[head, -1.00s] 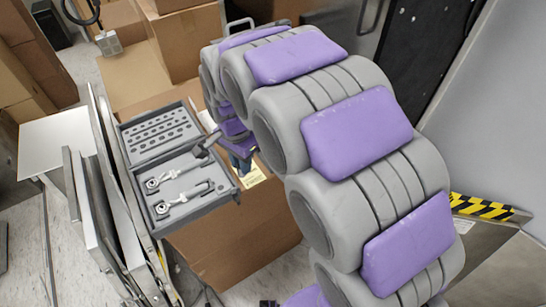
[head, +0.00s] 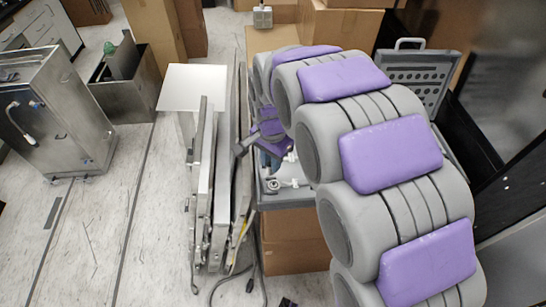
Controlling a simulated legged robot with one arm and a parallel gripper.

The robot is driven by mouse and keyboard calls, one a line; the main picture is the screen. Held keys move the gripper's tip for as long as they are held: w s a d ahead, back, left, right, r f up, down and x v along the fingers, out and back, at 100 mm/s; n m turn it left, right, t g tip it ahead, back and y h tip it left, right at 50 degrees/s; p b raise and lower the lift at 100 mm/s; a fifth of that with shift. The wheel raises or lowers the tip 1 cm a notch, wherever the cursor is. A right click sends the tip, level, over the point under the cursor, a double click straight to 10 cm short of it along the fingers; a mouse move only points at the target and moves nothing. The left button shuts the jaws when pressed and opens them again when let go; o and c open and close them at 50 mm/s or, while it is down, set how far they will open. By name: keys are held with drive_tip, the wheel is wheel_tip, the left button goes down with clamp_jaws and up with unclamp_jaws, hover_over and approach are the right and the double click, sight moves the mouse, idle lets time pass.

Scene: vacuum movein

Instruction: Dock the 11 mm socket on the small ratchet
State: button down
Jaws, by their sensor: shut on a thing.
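My gripper (head: 270,135) is at the far end of my grey and purple arm, above the left part of a grey tool tray (head: 283,202). A dark grey piece (head: 243,144) juts left from the gripper's end. I cannot tell if it is a finger or a held part. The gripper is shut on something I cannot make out. Pale ratchet-like tools (head: 273,186) lie in the tray below, largely hidden by my arm. I cannot pick out the 11 mm socket or tell which tool is the small ratchet.
Upright panels (head: 222,190) stand left of the tray, close to my gripper. A cardboard box (head: 290,245) is under the tray. A grey perforated case lid (head: 415,80) stands behind my arm. A metal cart (head: 60,120) is at left. The floor between cart and panels is mostly clear.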

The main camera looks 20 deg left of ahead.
drive_tip(key=shift+d+f+b, duration=0.5)
drive_tip(key=shift+d+f, duration=0.4)
drive_tip(key=shift+f, duration=0.65)
drive_tip(key=shift+a+f+b, duration=0.3)
drive_tip(key=shift+f+b, duration=0.05)
drive_tip(key=shift+f, duration=0.25)
drive_tip(key=shift+a+f, duration=0.25)
drive_tip(key=shift+a, duration=0.3)
drive_tip(key=shift+d+r, duration=0.15)
drive_tip(key=shift+d, duration=0.55)
drive_tip(key=shift+a, duration=0.8)
drive_tip(key=shift+d, duration=0.1)
drive_tip(key=shift+d+p, duration=0.25)
drive_tip(key=shift+p, duration=0.15)
drive_tip(key=shift+f, duration=0.55)
